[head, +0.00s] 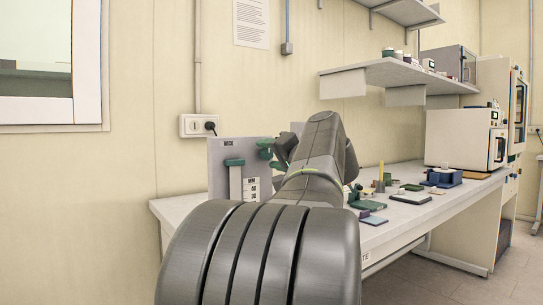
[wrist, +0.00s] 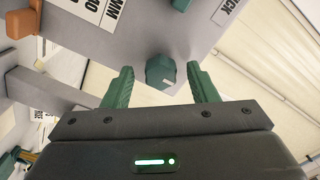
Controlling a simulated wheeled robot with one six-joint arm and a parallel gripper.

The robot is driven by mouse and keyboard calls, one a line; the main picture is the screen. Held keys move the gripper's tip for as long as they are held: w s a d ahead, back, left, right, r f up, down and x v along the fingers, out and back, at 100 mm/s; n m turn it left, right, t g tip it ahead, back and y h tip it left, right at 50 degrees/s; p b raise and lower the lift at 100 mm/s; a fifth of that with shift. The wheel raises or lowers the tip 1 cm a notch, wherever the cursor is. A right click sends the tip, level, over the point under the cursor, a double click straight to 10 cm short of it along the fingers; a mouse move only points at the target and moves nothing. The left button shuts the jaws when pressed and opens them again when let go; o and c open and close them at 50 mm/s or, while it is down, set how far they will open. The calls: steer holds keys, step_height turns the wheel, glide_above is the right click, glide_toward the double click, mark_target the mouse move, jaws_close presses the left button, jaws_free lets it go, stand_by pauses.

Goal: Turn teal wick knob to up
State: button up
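The teal wick knob (wrist: 160,70) is a small faceted knob on the grey WICK panel (wrist: 205,40). In the wrist view it lies ahead of and between my fingertips, with a gap on both sides. A small pale mark shows near its lower edge. My gripper (wrist: 161,82) is open, with two green fingers and nothing between them that they touch. In the head view my gripper (head: 268,154) is at the right part of the panel (head: 218,150), and I cannot make out the knob there behind it.
A teal-topped gauge (head: 235,163) with a millimetre scale stands at the panel's left. The bench (head: 400,228) holds several small blocks and trays to the right. A white oven (head: 460,140) stands farther back. An orange block (wrist: 20,22) shows in the wrist view.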

steer(key=shift+s, duration=0.1)
steer(key=p+v, duration=0.1)
steer(key=v, duration=1.2)
steer(key=shift+s+d+p, duration=0.25)
steer(key=shift+p, duration=0.15)
steer(key=shift+w+a, duration=0.1)
steer(key=b+x, duration=0.1)
steer(key=x, duration=1.2)
steer(key=shift+w+a+b, duration=0.15)
steer(key=shift+w+b, duration=0.1)
steer(key=shift+b, duration=0.15)
